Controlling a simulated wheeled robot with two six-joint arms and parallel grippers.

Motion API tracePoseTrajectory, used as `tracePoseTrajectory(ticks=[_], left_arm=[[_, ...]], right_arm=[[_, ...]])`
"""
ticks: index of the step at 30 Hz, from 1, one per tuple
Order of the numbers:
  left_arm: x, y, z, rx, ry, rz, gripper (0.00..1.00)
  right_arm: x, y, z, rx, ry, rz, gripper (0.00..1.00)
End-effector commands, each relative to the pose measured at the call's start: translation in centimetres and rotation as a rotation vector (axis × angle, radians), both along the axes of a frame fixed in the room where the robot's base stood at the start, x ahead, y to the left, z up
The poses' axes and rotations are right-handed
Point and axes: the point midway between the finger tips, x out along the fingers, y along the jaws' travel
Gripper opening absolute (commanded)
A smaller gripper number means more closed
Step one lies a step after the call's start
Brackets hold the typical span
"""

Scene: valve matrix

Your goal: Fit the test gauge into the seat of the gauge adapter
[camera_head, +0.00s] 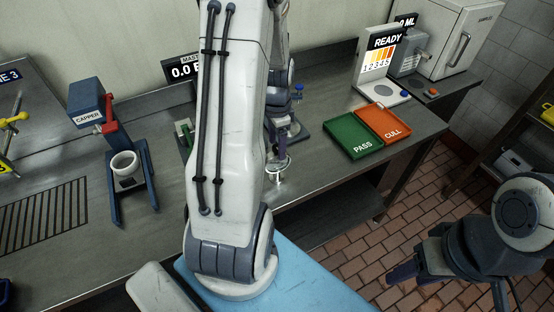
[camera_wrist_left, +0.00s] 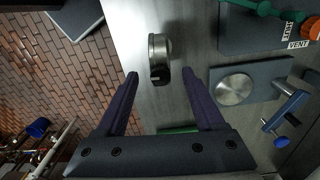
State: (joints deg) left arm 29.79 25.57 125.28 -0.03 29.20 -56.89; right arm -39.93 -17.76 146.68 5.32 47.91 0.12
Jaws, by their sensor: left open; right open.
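The test gauge, a small silver round piece with a black end (camera_wrist_left: 159,48), stands on the steel bench in the left wrist view. In the head view it shows as a bright disc on a stem (camera_head: 277,167) near the bench's front edge. My left gripper (camera_wrist_left: 160,74) is open, with the gauge between the lines of its fingers; contact cannot be told. The gauge adapter, a grey plate with a silver round seat (camera_wrist_left: 234,89) and a blue-handled clamp, lies right of it. The seat looks empty. My right gripper (camera_head: 448,284) is open and empty over the floor.
A capper (camera_head: 122,150) stands left. A dark plate marked VENT (camera_wrist_left: 262,32) adjoins the adapter. My left arm hides mid-bench.

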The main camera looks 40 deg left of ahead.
Motion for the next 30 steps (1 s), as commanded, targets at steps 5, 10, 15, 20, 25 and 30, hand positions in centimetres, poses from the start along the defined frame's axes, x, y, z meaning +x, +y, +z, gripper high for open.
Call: tracePoseTrajectory(ticks=[5,10,15,20,25,30], left_arm=[[0.0,-0.1,-2.1,-0.001,0.002,0.000,0.70],[-0.1,0.0,-3.0,-0.002,0.003,0.001,0.70],[-0.2,0.0,-5.1,-0.003,0.005,0.001,0.70],[-0.1,0.1,-7.0,-0.001,0.002,0.001,0.70],[0.0,0.1,-7.6,0.001,-0.002,0.001,0.70],[0.0,0.1,-7.6,0.001,-0.002,0.001,0.66]], right_arm=[[0.0,0.0,0.5,0.000,0.000,0.001,0.50],[0.0,0.0,1.0,0.000,0.000,0.002,0.50],[0.0,0.0,2.3,0.000,0.000,0.004,0.50],[0.0,0.0,2.6,0.000,0.000,0.005,0.50],[0.0,0.0,2.7,0.000,0.000,0.005,0.50],[0.0,0.0,2.6,0.000,0.000,0.005,0.50]])
